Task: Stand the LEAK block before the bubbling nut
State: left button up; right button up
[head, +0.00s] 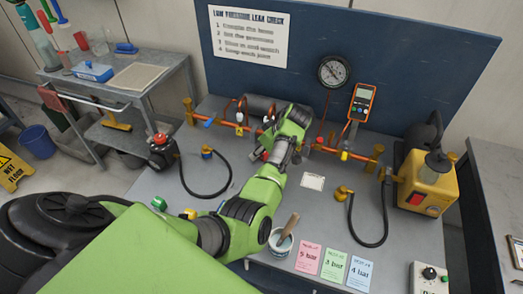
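My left arm reaches in from the lower left over the bench. Its wrist end is over the copper pipe run (325,149), and my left gripper (268,150) is mostly hidden there by the wrist, so its fingers are not clear. The pipe has several brass nuts, one of them near the middle (344,156). Bubbles are too small to make out on any nut. I cannot pick out a block marked LEAK; the arm covers part of the pipe and bench. My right gripper is out of view.
A small white card (312,182) lies right of the wrist. Black hoses (368,228) lie on the bench. A yellow pump (427,183) is at right, a gauge (333,71) behind.

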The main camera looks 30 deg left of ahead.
pick_arm(q)
jog(key=shift+d+r, duration=0.15)
jog(key=shift+r, duration=0.2)
jog(key=b+v, duration=0.1)
jog(key=v, duration=1)
jog(key=shift+r, duration=0.35)
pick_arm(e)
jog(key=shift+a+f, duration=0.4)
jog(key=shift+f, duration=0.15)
pick_arm(q)
jog(key=shift+s+d, duration=0.1)
